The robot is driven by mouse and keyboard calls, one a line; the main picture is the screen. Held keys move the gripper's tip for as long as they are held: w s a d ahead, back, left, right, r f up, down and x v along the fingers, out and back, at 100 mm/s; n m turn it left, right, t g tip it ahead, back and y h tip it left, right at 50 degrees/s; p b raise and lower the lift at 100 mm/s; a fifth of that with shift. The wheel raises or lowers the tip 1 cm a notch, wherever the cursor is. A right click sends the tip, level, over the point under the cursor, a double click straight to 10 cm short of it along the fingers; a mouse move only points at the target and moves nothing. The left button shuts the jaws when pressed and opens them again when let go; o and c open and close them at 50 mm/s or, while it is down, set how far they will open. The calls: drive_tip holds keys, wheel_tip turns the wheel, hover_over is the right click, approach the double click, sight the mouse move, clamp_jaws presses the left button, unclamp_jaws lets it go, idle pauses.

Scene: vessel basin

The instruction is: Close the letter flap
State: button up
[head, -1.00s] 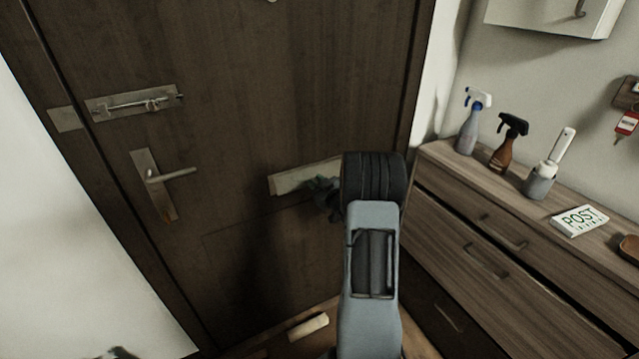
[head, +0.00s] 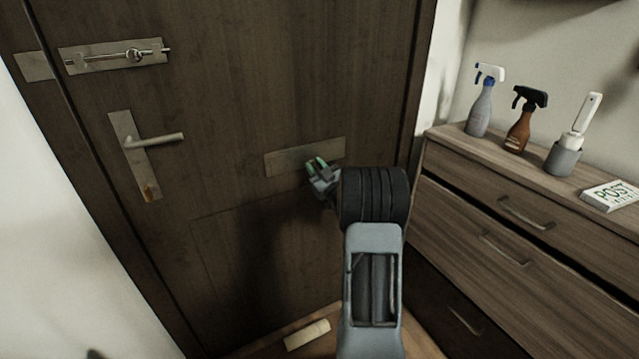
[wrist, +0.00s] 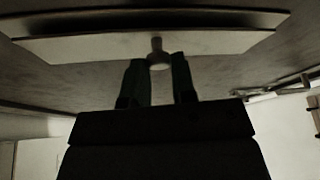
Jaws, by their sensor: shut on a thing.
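The letter flap (head: 290,160) is a flat metallic strip low on the dark wooden door, at the middle of the head view. In the wrist view the pale flap (wrist: 90,47) spans the top, with a darker band and gap along its upper edge. A small knob (wrist: 156,43) sticks out from it. My gripper (head: 317,167) is at the flap's lower right part. In the wrist view its two dark fingers (wrist: 157,62) are on either side of the knob, shut on it. The exact finger contact is too dark to see.
The door has a lever handle (head: 155,140) and a slide bolt (head: 118,57) at the left. A pale block (head: 307,335) lies on the floor.

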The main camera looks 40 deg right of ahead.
drive_tip(key=f+t+b, duration=0.1)
drive_tip(key=b, duration=0.4)
drive_tip(key=shift+w+t, duration=0.4)
drive_tip(key=shift+r+n, duration=0.25)
drive_tip(key=shift+n, duration=0.05)
drive_tip(key=o, duration=0.9)
drive_tip(key=shift+w, duration=0.1)
drive_tip(key=shift+f, duration=0.1)
drive_tip(key=v, duration=1.4)
drive_tip(key=shift+d, duration=0.1)
drive_tip(key=shift+w, duration=0.1)
